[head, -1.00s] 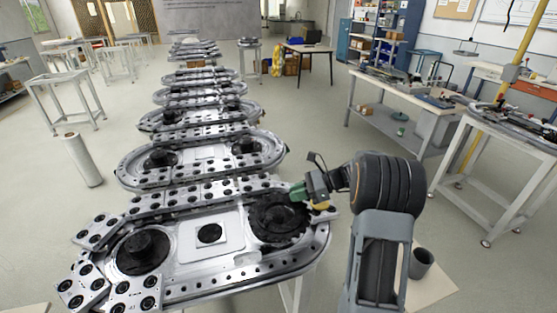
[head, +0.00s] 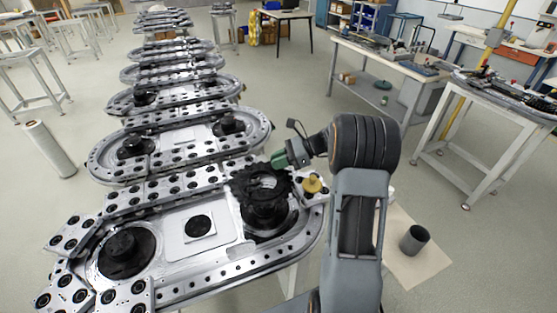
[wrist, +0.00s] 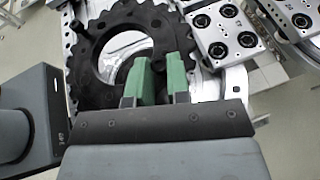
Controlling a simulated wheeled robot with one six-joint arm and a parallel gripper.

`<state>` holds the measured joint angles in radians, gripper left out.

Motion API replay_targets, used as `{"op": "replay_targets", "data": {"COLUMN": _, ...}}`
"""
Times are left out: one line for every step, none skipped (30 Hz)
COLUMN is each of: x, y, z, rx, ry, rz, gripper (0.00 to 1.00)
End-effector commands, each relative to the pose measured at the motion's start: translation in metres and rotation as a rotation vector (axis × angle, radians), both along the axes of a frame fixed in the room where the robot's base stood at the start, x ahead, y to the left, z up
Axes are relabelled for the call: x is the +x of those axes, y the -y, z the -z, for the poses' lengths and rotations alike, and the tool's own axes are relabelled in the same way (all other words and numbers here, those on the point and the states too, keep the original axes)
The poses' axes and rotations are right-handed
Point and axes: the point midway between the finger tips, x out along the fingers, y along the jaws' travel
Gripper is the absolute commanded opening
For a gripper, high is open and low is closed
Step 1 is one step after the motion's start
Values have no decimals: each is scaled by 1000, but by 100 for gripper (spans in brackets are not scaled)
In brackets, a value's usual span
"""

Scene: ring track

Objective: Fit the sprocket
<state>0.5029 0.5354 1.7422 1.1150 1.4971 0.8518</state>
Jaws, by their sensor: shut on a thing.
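The sprocket is a black toothed ring (head: 245,187) with a large centre hole, held over the right end of the nearest track; it also shows in the wrist view (wrist: 85,50). My gripper (head: 283,160) is shut on its rim, with green fingers (wrist: 161,68) either side of the ring in the wrist view. Below the sprocket, the dark right hub (head: 266,215) is partly hidden. The sprocket appears above the hub; I cannot tell whether they touch.
A yellow knob (head: 313,184) stands close right of the sprocket. Plates with black round pads (head: 160,190) line the track's far side. More oval tracks (head: 180,145) stand behind. A dark cup (head: 414,240) sits on a mat at right.

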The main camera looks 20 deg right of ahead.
Motion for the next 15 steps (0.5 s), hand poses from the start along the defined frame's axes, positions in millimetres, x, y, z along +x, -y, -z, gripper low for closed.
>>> {"op": "replay_targets", "data": {"x": 0, "y": 0, "z": -2, "rx": 3, "ry": 1, "rz": 0, "gripper": 0}}
{"op": "replay_targets", "data": {"x": 0, "y": 0, "z": -3, "rx": 3, "ry": 0, "rz": 0, "gripper": 0}}
{"op": "replay_targets", "data": {"x": 0, "y": 0, "z": -3, "rx": 3, "ry": -1, "rz": 0, "gripper": 0}}
{"op": "replay_targets", "data": {"x": 0, "y": 0, "z": -3, "rx": 4, "ry": -2, "rz": 0, "gripper": 0}}
{"op": "replay_targets", "data": {"x": 0, "y": 1, "z": -3, "rx": 4, "ry": -4, "rz": 0, "gripper": 0}}
{"op": "replay_targets", "data": {"x": 0, "y": 1, "z": -4, "rx": 5, "ry": -6, "rz": 0, "gripper": 0}}
{"op": "replay_targets", "data": {"x": 0, "y": 1, "z": -4, "rx": 5, "ry": -7, "rz": -1, "gripper": 0}}
{"op": "replay_targets", "data": {"x": 0, "y": 1, "z": 1, "rx": 5, "ry": -7, "rz": -1, "gripper": 0}}
{"op": "replay_targets", "data": {"x": 0, "y": 1, "z": 4, "rx": 5, "ry": -7, "rz": -1, "gripper": 0}}
{"op": "replay_targets", "data": {"x": 0, "y": 1, "z": 6, "rx": 5, "ry": -7, "rz": -1, "gripper": 0}}
{"op": "replay_targets", "data": {"x": 0, "y": 1, "z": 8, "rx": 5, "ry": -7, "rz": -1, "gripper": 0}}
{"op": "replay_targets", "data": {"x": 0, "y": 1, "z": 10, "rx": 5, "ry": -7, "rz": -1, "gripper": 0}}
{"op": "replay_targets", "data": {"x": 0, "y": 1, "z": 13, "rx": 5, "ry": -7, "rz": -1, "gripper": 0}}
{"op": "replay_targets", "data": {"x": 0, "y": 1, "z": 15, "rx": 5, "ry": -8, "rz": -1, "gripper": 0}}
{"op": "replay_targets", "data": {"x": 0, "y": 1, "z": 18, "rx": 5, "ry": -8, "rz": -1, "gripper": 0}}
